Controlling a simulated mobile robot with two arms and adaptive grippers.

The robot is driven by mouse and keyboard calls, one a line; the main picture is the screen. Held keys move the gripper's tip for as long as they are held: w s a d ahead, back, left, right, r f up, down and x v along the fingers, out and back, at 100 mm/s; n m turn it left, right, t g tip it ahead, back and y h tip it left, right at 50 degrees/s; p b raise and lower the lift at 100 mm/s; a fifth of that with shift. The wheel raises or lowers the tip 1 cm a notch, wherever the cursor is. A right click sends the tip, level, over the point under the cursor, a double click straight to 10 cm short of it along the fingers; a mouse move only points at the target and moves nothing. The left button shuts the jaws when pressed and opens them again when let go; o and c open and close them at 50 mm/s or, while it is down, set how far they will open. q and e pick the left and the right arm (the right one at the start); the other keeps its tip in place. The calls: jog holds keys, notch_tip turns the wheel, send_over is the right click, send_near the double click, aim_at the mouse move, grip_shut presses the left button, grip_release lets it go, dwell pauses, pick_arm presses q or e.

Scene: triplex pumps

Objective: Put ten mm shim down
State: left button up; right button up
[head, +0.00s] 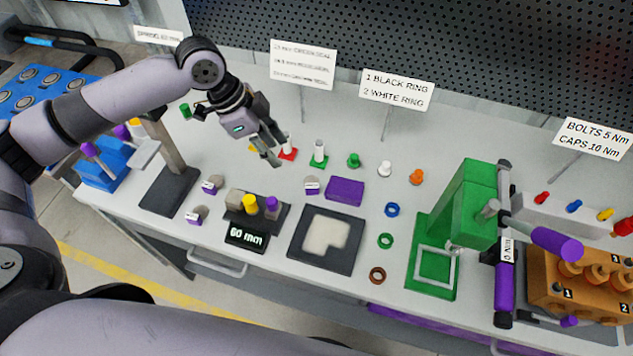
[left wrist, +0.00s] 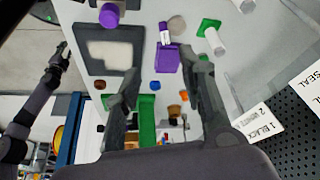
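My left gripper (head: 273,150) hangs over the back of the table near a red base with a white post (head: 288,151). In the left wrist view its two fingers (left wrist: 166,90) are spread with nothing visible between them. Small grey pieces with purple-and-white tags lie on the table: one tagged piece (head: 312,185) beside a purple block (head: 344,190), another (head: 212,184) by the stand, and a third (head: 197,214) near the front edge. I cannot read which is the ten mm shim. My right gripper (left wrist: 62,55) shows small in the left wrist view, its opening unclear.
A gauge (head: 247,235) reading 60 mm stands at the front, beside a dark tray (head: 300,252). A green press (head: 465,215) and an orange pump block (head: 575,285) stand at right. Sign posts rise at the back.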

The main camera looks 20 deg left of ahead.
pick_arm(q)
jog(key=s+x, duration=0.1)
jog(key=x, duration=0.3)
jog(key=p, duration=0.3)
send_over(306, 186)
jog(key=s+a, duration=0.1)
jog(key=a, duration=0.1)
notch_tip(306, 186, down, 7)
jog(key=shift+s+d+r, duration=0.1)
jog(key=shift+d+r, duration=0.05)
jog(key=shift+f, duration=0.25)
jog(key=x, duration=0.1)
jog(key=p+x, duration=0.1)
jog(key=x, duration=0.2)
jog(key=shift+w+f, duration=0.1)
jog(key=shift+w, duration=0.25)
jog(key=shift+f, duration=0.25)
pick_arm(e)
jog(key=r, duration=0.1)
jog(key=w+r, duration=0.1)
jog(key=r, duration=0.2)
jog(key=shift+w+a+r, duration=0.15)
jog(key=shift+a+r, duration=0.1)
jog(key=shift+r, duration=0.1)
pick_arm(q)
jog(key=shift+c, duration=0.3)
